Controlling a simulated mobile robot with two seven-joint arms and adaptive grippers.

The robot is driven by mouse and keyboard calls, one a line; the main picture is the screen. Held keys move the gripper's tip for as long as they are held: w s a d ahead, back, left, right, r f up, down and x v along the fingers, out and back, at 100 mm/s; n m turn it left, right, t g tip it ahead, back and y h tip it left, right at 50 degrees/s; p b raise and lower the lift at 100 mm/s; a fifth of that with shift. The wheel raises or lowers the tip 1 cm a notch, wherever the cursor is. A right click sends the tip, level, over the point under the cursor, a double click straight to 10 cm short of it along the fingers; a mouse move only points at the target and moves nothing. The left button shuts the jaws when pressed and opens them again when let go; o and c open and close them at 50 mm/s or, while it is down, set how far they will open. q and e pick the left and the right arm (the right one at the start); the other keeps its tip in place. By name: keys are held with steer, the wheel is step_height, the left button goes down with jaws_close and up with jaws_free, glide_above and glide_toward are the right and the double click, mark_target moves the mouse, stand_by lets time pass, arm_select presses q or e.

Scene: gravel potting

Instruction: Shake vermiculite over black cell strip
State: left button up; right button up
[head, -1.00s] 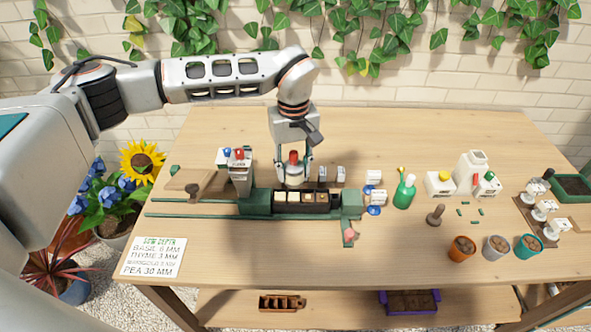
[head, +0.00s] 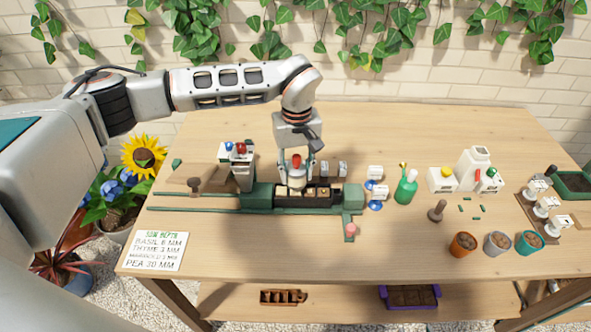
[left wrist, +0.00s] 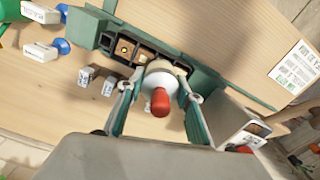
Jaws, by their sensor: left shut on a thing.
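The black cell strip (head: 334,198) sits in a green holder (head: 262,197) mid-table. Some of its cells show pale or tan contents, and it also shows in the left wrist view (left wrist: 133,53). My left gripper (head: 296,172) is shut on a white shaker with a red top (head: 296,160), apparently the vermiculite. It holds the shaker just above the left part of the strip. In the left wrist view the fingers of my left gripper (left wrist: 158,97) are either side of the shaker (left wrist: 166,70), which hides some cells. My right gripper is out of view.
A grey dispenser (head: 243,172) stands left of the strip. Small grey blocks (head: 327,168) stand behind it. A green bottle (head: 406,188), white containers (head: 474,168) and pots (head: 497,243) stand to the right. A sow-depth card (head: 155,251) lies front left.

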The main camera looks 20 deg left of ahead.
arm_select(q)
steer(key=shift+w+d, duration=0.15)
steer(key=shift+d, duration=0.3)
steer(key=shift+s+a, duration=0.2)
steer(key=shift+a, duration=0.4)
steer(key=shift+s+a, duration=0.15)
steer(key=shift+a, duration=0.4)
steer(key=shift+w+d, duration=0.2)
steer(key=shift+d, duration=0.4)
steer(key=shift+w+d, duration=0.15)
steer(key=shift+d, duration=0.45)
steer(key=shift+s+a, duration=0.2)
steer(key=shift+a, duration=0.4)
steer(key=shift+s+a, duration=0.15)
steer(key=shift+a, duration=0.45)
steer(key=shift+w+d, duration=0.2)
steer(key=shift+d, duration=0.4)
steer(key=shift+w+d, duration=0.15)
steer(key=shift+d, duration=0.45)
steer(key=shift+d, duration=0.1)
